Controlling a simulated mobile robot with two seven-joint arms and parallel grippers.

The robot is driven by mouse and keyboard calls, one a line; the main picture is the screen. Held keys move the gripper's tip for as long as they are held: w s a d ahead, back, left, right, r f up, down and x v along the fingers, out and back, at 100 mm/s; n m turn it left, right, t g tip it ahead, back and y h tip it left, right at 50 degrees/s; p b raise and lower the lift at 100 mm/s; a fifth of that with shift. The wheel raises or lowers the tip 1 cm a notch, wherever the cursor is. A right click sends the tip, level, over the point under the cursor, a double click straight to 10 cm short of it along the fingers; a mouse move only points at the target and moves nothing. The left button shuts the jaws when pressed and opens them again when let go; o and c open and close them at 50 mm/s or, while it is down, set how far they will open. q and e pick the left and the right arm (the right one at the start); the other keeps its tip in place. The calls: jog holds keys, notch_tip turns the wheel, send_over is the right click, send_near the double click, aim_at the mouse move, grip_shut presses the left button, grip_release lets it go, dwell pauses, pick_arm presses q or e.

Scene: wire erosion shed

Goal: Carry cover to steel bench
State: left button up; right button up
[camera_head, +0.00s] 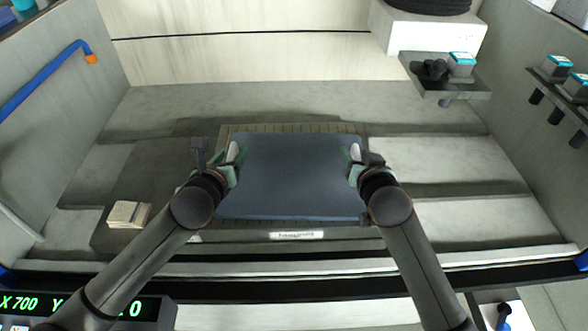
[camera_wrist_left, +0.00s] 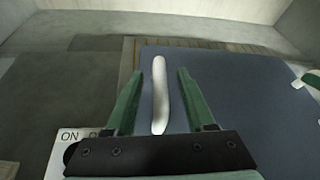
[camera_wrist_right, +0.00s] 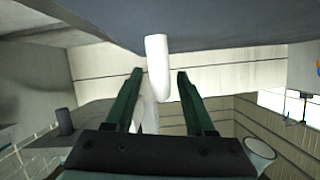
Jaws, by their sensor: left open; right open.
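The cover (camera_head: 290,180) is a flat blue-grey panel lying over a slatted grate in the middle of the machine's tank. It has a pale handle at its left edge (camera_head: 233,150) and another at its right edge (camera_head: 355,152). My left gripper (camera_head: 230,168) is open at the left handle; in the left wrist view the handle (camera_wrist_left: 159,95) stands between the green fingers, with gaps on both sides. My right gripper (camera_head: 358,168) is open at the right handle; in the right wrist view the handle (camera_wrist_right: 157,65) is between the fingertips. I cannot identify the steel bench.
Tank walls rise left and right, with a blue hose (camera_head: 42,82) on the left one. A small pale block (camera_head: 128,214) lies left of the cover. A dark bracket (camera_head: 445,77) juts out at the back right. Pale ledges right of the cover are clear.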

pick_arm(q)
jog(key=shift+c, duration=0.2)
pick_arm(e)
jog(key=shift+c, duration=0.2)
pick_arm(q)
grip_shut()
pick_arm(e)
grip_shut()
dwell(0.5)
pick_arm(q)
jog(key=shift+r, duration=0.2)
pick_arm(e)
jog(key=shift+r, duration=0.25)
